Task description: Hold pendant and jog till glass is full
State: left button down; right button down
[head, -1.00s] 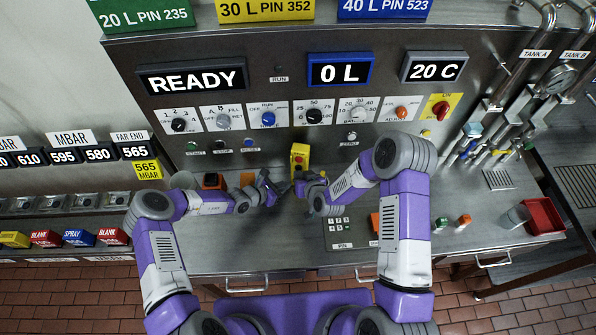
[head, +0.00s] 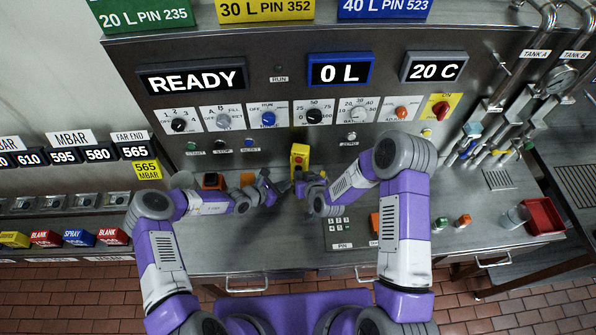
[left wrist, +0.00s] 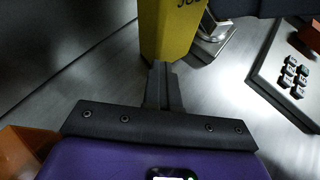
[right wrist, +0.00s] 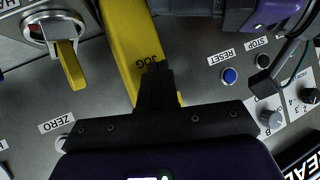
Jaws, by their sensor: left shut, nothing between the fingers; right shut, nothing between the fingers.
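The yellow jog pendant (head: 300,156) stands upright on the steel counter below the panel. Its lower body, with part of the JOG label, shows in the left wrist view (left wrist: 168,35). My left gripper (head: 281,188) is shut and empty, just left of and below the pendant. My right gripper (head: 304,184) is shut and empty, close in front of the pendant. In the right wrist view its fingers overlap the pendant (right wrist: 128,40) at the JOG label; whether they touch cannot be told. A clear glass (head: 514,217) stands at the counter's right. The volume display (head: 339,71) reads 0 L.
The status display (head: 192,80) reads READY. A red tray (head: 543,215) sits beside the glass. A keypad (head: 340,228) lies in front of my right gripper. Pipes and a gauge (head: 560,78) stand at the right.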

jog(key=shift+s+a+r, duration=0.1)
jog(key=shift+s+a, duration=0.05)
jog(key=shift+s, duration=0.35)
jog(key=shift+s+a, duration=0.15)
jog(key=shift+s, duration=0.3)
jog(key=shift+s+a+r, duration=0.1)
jog(key=shift+s+a, duration=0.15)
jog(key=shift+s, duration=0.55)
jog(key=shift+s+a, duration=0.2)
jog(key=shift+s, duration=0.6)
jog(key=shift+s+a+r, duration=0.1)
jog(key=shift+s+a, duration=0.15)
jog(key=shift+s, duration=0.55)
dwell(1.0)
jog(key=shift+t, duration=0.3)
jog(key=s, duration=0.1)
jog(key=s+a, duration=0.1)
jog(key=s, duration=0.2)
jog(key=shift+a+f, duration=0.2)
jog(key=shift+f, duration=0.15)
jog(key=shift+w, duration=0.1)
jog(key=w+d, duration=0.2)
jog(key=w, duration=0.6)
jog(key=shift+w+d, duration=0.2)
jog(key=shift+d, duration=0.05)
